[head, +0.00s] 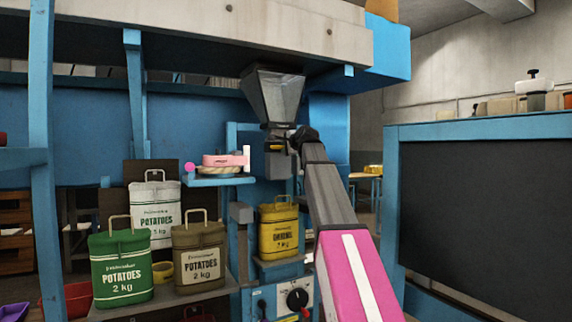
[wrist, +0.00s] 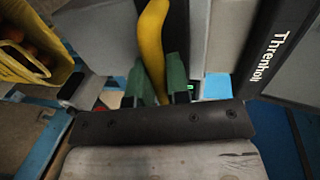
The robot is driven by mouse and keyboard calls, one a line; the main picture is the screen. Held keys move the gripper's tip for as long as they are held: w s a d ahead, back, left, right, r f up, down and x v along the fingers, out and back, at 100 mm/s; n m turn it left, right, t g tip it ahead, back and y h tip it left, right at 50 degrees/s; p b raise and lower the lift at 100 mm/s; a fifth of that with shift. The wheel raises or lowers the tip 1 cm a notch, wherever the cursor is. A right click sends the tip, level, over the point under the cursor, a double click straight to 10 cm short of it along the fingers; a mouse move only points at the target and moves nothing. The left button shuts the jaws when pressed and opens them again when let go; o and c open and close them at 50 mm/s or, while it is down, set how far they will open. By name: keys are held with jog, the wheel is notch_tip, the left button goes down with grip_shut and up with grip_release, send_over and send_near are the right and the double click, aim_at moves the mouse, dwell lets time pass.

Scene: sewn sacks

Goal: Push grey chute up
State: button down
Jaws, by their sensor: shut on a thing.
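The grey chute (head: 274,97), a metal funnel wide at the top, hangs under the concrete beam, above the yellow sack. My gripper (head: 284,142) is at the chute's lower end in the head view, its fingers partly hidden by my wrist. In the wrist view, the green fingers of my gripper (wrist: 158,88) are shut on a curved yellow handle (wrist: 153,38). Grey surfaces lie on both sides of the handle. How the handle joins the chute is hidden.
A yellow sack (head: 279,232) stands below the chute; its open top with round brown things shows in the wrist view (wrist: 28,48). Green (head: 121,268), white (head: 154,212) and olive (head: 199,256) potato sacks stand left. A small blue shelf (head: 218,181) and a control knob (head: 297,298) are nearby.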

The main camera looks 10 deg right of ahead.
jog(key=shift+r, duration=1.75)
jog(key=shift+w, duration=0.1)
jog(key=c, duration=1.1)
grip_release()
jog(key=shift+r, duration=0.1)
jog(key=shift+s+d, duration=0.2)
jog(key=shift+s, duration=0.5)
send_near(281, 141)
jog(key=v, duration=0.5)
jog(key=shift+s+d, duration=0.15)
jog(key=shift+s, duration=0.05)
